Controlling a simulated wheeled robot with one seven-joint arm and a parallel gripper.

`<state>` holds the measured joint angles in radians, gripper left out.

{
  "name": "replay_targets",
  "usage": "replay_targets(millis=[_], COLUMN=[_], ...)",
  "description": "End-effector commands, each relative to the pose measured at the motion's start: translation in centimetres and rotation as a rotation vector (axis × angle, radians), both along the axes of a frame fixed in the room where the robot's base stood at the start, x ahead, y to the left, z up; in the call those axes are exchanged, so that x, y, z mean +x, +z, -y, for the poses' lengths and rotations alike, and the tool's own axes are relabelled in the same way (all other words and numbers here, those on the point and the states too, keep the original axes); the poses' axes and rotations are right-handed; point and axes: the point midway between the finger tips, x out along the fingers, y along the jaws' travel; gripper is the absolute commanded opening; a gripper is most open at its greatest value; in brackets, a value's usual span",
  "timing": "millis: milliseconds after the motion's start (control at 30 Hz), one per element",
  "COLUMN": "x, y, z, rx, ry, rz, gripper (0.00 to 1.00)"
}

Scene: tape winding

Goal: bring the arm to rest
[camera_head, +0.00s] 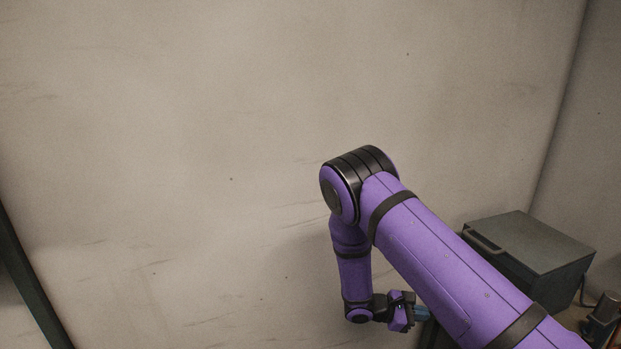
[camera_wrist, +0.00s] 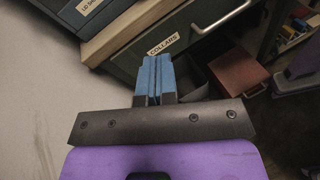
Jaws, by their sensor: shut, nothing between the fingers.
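My purple arm reaches in from the lower right in the head view and bends down at a black-banded elbow. My gripper (camera_head: 424,313) is at the arm's lower end, partly hidden behind the upper arm link. In the wrist view my gripper (camera_wrist: 156,62) shows two blue fingers side by side, shut with nothing held. Beyond the fingertips is a dark green drawer front (camera_wrist: 205,35) with a label reading "COLLARS". I cannot tell how far the fingertips are from it.
A grey-green cabinet (camera_head: 535,240) with a handle stands at the right in the head view. A bare wall (camera_head: 180,150) fills the background.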

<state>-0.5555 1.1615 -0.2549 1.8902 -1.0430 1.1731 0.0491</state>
Motion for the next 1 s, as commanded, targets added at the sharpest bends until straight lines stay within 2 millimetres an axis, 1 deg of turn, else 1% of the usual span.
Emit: replay_targets(millis=[33,100,267,300,467,600,767,1000], x=[0.1,0.0,-0.5,-0.7,-1.7,-2.9,-4.6,-7.8], y=[1.9,4.0,8.8,10.0,14.6,18.6,22.8,28.8], z=[0.0,0.1,0.2,0.2,0.6,0.9,1.2,1.7], rx=[0.035,0.08,0.181,0.208,0.312,0.402,0.506,0.662], ry=[-0.036,-0.084,-0.188,-0.212,-0.308,-0.386,-0.469,-0.58], rz=[0.029,0.065,0.143,0.164,0.245,0.317,0.399,0.527], gripper=[0.0,0.0,0.0,0.0,0.0,0.0,0.0,0.0])
